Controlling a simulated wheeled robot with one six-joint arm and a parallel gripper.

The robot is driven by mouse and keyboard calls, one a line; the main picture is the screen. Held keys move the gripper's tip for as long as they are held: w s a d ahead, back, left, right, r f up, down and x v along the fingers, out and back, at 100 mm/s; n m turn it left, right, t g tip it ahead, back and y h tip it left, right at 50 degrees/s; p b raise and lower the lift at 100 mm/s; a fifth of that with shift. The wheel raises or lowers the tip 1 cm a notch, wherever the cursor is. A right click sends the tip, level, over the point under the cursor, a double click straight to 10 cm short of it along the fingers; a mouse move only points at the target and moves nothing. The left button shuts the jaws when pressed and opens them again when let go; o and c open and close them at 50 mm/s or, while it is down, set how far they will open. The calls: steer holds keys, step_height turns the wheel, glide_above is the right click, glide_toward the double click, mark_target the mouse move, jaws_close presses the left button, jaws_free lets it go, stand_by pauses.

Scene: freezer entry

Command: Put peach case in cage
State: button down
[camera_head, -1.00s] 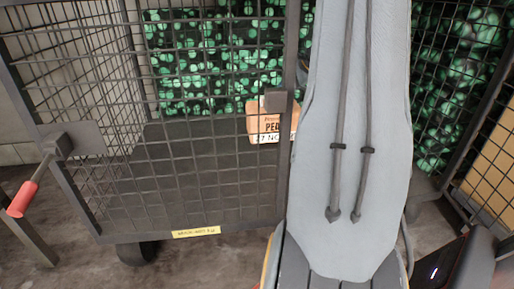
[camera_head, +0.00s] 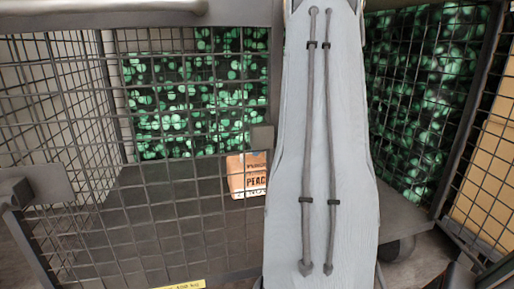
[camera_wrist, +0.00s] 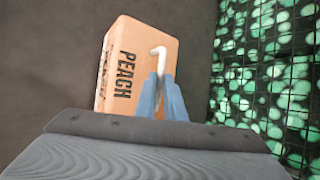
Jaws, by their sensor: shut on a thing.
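The peach case (camera_head: 246,178), an orange-tan carton marked PEACH, shows through the cage's mesh in the head view, low inside the dark wire cage (camera_head: 130,190). In the wrist view the case (camera_wrist: 118,75) lies beyond the fingers, over a dark surface. My gripper (camera_wrist: 160,88) has blue fingers at the case's near side, shut, with a white hooked piece between or just past their tips. Whether the case rests on the cage floor or hangs just above it I cannot tell. My arm hides the right part of the cage in the head view.
Green patterned panels stand behind the mesh, at the back (camera_head: 185,110) and right (camera_head: 420,110). A tan stack (camera_head: 490,185) shows behind mesh at far right. The cage floor left of the case is bare.

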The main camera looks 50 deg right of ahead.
steer(key=shift+f+b, duration=0.9)
steer(key=shift+f, duration=1)
steer(key=c, duration=1.8)
jaws_free()
steer(key=shift+f, duration=0.15)
steer(key=shift+c, duration=0.2)
steer(key=p+v, duration=0.5)
steer(key=v, duration=0.7)
